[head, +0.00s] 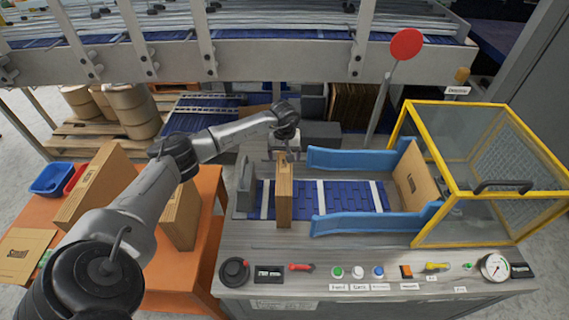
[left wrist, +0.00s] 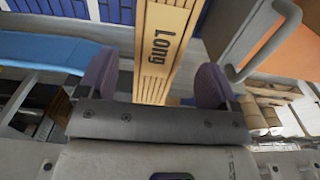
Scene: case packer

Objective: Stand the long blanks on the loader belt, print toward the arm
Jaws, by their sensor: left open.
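A bundle of long cardboard blanks (head: 285,197) stands upright on the blue loader belt (head: 350,196), narrow edge toward me. In the left wrist view the bundle (left wrist: 155,85) shows the word "Long" on its edge. My left gripper (head: 286,155) is at the top of this bundle. Its two fingers (left wrist: 155,88) are open, one on each side of the bundle, with gaps showing. Two more cardboard bundles stand on the orange table, one at the left (head: 92,187) and one partly behind my left arm (head: 181,218). My right gripper is out of view.
Blue guide rails (head: 375,222) flank the belt. A brown blank (head: 416,176) stands at its right end by the yellow-framed guard (head: 470,106). A control panel (head: 375,290) runs along the front. Blue (head: 50,179) and red (head: 74,178) bins and a flat printed carton (head: 20,255) occupy the table.

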